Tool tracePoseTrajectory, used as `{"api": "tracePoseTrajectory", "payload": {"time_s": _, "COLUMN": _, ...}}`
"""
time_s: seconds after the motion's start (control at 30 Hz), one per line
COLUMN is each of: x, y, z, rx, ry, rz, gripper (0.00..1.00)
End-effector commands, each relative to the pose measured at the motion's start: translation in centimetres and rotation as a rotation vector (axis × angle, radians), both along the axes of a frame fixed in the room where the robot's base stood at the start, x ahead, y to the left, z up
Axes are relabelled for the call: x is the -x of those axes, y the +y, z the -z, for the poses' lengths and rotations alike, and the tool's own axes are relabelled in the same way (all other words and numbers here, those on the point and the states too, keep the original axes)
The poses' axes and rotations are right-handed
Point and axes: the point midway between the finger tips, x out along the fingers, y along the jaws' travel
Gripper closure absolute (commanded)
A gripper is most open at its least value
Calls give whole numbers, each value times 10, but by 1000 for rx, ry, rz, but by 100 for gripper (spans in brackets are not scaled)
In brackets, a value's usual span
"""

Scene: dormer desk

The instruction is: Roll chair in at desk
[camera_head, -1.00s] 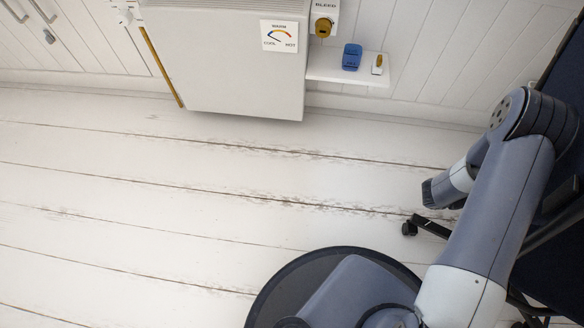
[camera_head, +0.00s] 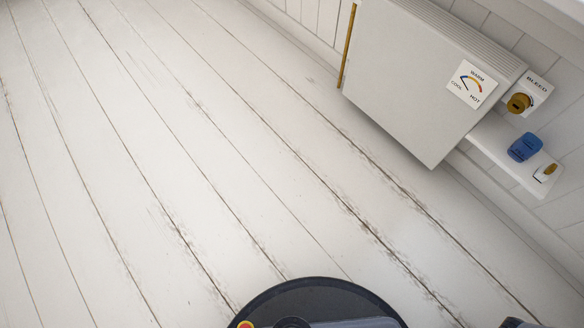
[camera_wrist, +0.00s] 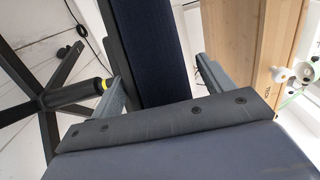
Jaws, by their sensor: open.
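In the wrist view, the chair's dark navy padded part (camera_wrist: 153,40) with a black edge runs up between the two fingers of my gripper (camera_wrist: 164,88). The fingers are apart, one on each side of it; whether either touches it I cannot tell. The chair's black star base (camera_wrist: 52,98) with casters is at the left, on the white floor. A light wooden panel (camera_wrist: 232,42), seemingly part of the desk, stands close to the right finger. The chair, desk and gripper do not show in the head view.
The white plank floor (camera_head: 150,170) is clear. White knobs (camera_wrist: 304,72) show at the wrist view's right edge.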

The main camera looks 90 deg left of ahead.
Motion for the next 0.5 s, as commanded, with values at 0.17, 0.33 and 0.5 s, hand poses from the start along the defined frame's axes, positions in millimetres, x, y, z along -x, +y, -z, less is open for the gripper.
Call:
{"api": "tracePoseTrajectory", "payload": {"time_s": 0.17, "x": 9, "y": 14, "z": -1, "rx": 0, "ry": 0, "rz": -5, "gripper": 24}}
{"api": "tracePoseTrajectory", "payload": {"time_s": 0.33, "x": 25, "y": 35, "z": -1, "rx": 0, "ry": 0, "rz": -6, "gripper": 24}}
{"api": "tracePoseTrajectory", "payload": {"time_s": 0.5, "x": 40, "y": 55, "z": -1, "rx": 2, "ry": -1, "rz": -6, "gripper": 24}}
